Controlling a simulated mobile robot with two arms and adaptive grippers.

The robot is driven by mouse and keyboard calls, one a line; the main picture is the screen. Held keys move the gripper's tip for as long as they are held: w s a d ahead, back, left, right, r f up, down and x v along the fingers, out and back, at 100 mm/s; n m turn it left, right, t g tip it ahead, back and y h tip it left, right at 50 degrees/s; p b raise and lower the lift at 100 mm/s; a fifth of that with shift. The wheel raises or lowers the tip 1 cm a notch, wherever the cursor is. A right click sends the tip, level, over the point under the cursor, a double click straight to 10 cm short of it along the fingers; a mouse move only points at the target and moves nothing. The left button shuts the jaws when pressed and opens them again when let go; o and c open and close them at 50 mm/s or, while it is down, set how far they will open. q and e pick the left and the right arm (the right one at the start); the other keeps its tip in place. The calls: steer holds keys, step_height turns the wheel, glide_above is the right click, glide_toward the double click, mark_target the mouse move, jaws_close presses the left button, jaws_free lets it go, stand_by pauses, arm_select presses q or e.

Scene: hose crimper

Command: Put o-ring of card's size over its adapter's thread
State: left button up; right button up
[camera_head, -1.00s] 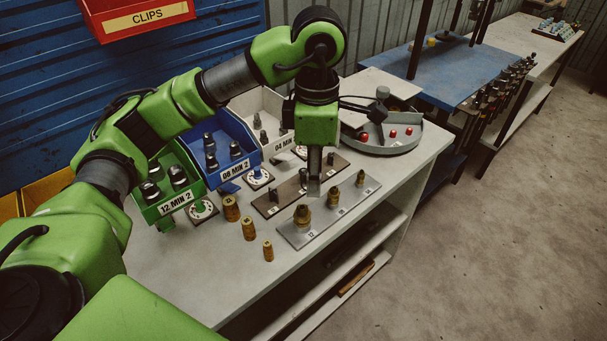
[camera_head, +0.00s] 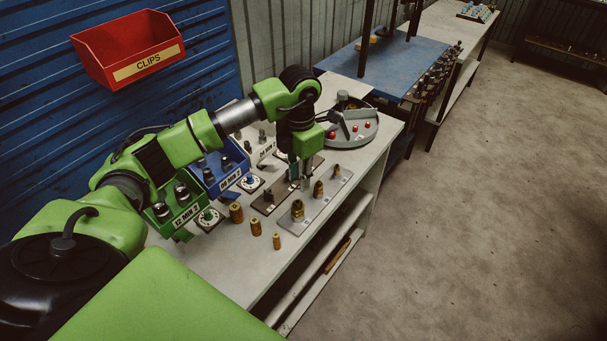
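My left gripper (camera_head: 300,180) points down over the bench, where the dark plate (camera_head: 265,206) meets the grey plate (camera_head: 294,229). Its fingers are too small to tell open from shut, and no o-ring can be made out in it. On the grey plate stand a large brass adapter (camera_head: 297,211), a middle one (camera_head: 318,190) and a small one (camera_head: 336,171), upright. O-rings and a card cannot be told apart at this size. My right gripper is out of view.
A green bin (camera_head: 181,215), a blue bin (camera_head: 229,178) and a pale bin line the back. A round grey tray (camera_head: 352,134) with red pieces stands at the far end.

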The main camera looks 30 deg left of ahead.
arm_select(q)
steer(key=shift+w, duration=0.1)
steer(key=shift+f, duration=0.1)
steer(key=shift+f+b, duration=0.6)
steer(key=shift+b, duration=0.15)
steer(key=shift+f+b, duration=0.3)
steer(key=shift+f, duration=0.05)
steer(key=shift+f+b, duration=0.65)
steer(key=shift+f, duration=0.25)
steer(key=shift+f+b, duration=0.7)
steer(key=shift+f, duration=0.25)
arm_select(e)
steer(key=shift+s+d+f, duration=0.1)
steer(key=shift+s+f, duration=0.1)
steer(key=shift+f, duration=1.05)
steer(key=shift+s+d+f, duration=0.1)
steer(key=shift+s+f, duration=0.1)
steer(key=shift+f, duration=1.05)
arm_select(q)
steer(key=shift+b, duration=0.35)
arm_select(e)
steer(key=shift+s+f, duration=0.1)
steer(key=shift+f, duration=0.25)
arm_select(q)
steer(key=shift+f+b, duration=0.75)
steer(key=shift+f, duration=0.2)
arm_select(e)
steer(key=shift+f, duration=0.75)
